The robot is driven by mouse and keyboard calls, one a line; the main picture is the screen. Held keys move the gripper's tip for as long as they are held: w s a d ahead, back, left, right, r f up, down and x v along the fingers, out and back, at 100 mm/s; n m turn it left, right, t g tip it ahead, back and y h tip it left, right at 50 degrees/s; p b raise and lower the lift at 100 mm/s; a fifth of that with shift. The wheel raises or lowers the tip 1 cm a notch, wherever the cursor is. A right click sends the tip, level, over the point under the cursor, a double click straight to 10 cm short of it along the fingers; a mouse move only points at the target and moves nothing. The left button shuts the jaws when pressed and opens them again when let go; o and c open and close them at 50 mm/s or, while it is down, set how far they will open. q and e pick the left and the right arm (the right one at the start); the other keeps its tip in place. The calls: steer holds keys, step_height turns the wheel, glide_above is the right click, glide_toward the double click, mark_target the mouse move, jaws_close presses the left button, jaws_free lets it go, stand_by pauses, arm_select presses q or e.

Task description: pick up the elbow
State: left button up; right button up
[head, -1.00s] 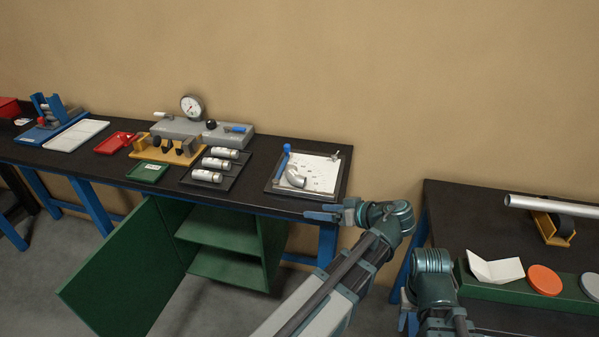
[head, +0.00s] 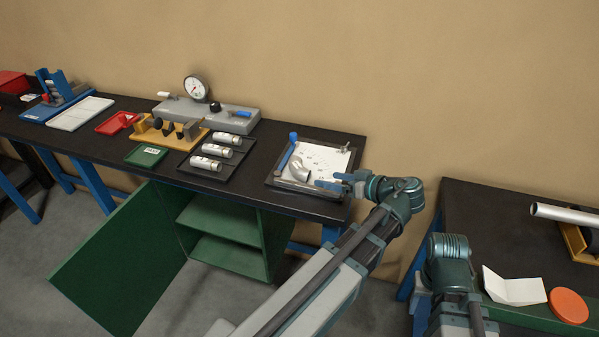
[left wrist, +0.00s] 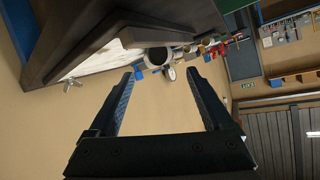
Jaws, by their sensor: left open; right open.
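The elbow (head: 299,170), a curved silver pipe piece, lies on a white board in a dark tray (head: 270,182) near the right end of the long bench. My left gripper (head: 330,182) is open and empty, just to the right of the elbow and apart from it. In the left wrist view the elbow (left wrist: 150,38) shows beyond the open fingers (left wrist: 161,75), near the top middle. My right gripper (head: 420,308) hangs low at the right, by the second bench; its fingers are partly hidden.
A tray of white cylinders (head: 233,166) is further left. A gauge fixture (head: 215,117) stands behind. A green cabinet door (head: 120,265) hangs open below. A pipe (head: 565,214) lies at the right.

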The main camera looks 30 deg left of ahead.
mark_target(309, 174)
arm_select(q)
steer(key=b+x, duration=0.1)
steer(key=x, duration=0.3)
steer(key=shift+a+f, duration=0.15)
steer(key=shift+a, duration=0.2)
steer(key=b+x, duration=0.1)
steer(key=x, duration=0.4)
steer(key=shift+w+a+b, duration=0.1)
steer(key=shift+a+b, duration=0.1)
steer(key=shift+b, duration=0.2)
steer(key=shift+c, duration=0.3)
jaws_close()
